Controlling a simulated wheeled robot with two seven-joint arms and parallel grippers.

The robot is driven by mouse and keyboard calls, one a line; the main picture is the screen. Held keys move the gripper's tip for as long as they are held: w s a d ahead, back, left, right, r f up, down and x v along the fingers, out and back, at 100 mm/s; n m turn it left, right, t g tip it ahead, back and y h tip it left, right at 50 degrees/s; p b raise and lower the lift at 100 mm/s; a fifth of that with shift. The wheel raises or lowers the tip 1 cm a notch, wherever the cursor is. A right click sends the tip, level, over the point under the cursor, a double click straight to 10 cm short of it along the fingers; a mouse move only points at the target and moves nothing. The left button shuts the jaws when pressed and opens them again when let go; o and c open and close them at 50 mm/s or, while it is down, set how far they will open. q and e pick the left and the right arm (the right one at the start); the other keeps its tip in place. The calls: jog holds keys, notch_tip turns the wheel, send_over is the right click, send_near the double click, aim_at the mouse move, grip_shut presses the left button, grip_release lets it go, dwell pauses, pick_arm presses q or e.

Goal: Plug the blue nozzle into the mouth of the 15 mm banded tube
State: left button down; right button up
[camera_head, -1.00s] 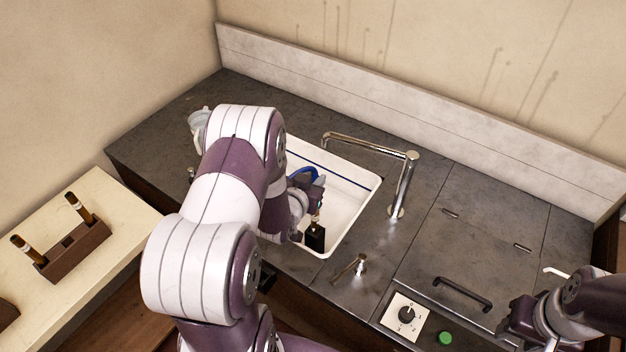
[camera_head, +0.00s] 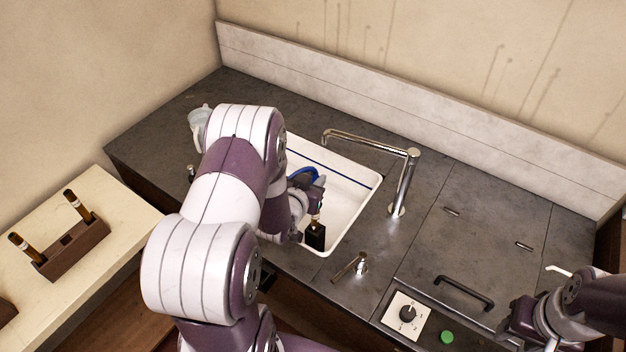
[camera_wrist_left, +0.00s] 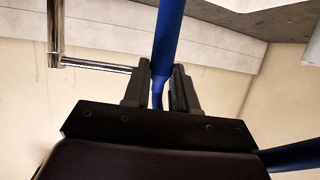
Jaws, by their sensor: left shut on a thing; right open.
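My left gripper (camera_head: 318,190) is over the white sink, pointing away from the camera. In the left wrist view its fingers (camera_wrist_left: 160,88) are shut on the blue nozzle (camera_wrist_left: 168,40), which runs up between them. In the head view a blue curved hose (camera_head: 303,173) shows beside the gripper. Just below the gripper, a brass banded tube (camera_head: 316,219) stands upright in a black block (camera_head: 315,238) in the sink. The nozzle tip and tube mouth are too small and partly hidden to tell whether they touch. My right gripper (camera_head: 517,322) is open and empty over the counter at right.
The white sink (camera_head: 352,190) has a chrome faucet (camera_head: 404,185) at its right and a small tap (camera_head: 358,264) in front. A brown rack (camera_head: 75,253) with two banded tubes stands on the left bench. A clear jug (camera_head: 198,120) stands behind my left arm. The right counter is mostly clear.

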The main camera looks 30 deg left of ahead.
pick_arm(q)
jog(key=shift+f+b, duration=1.25)
jog(key=shift+f, duration=0.15)
jog(key=c, duration=0.8)
grip_release()
jog(key=shift+s+r, duration=0.1)
jog(key=b+v, duration=0.1)
jog(key=v, duration=1.1)
jog(key=shift+s+r+b, duration=0.1)
jog(key=shift+s+b, duration=0.1)
jog(key=shift+b, duration=0.15)
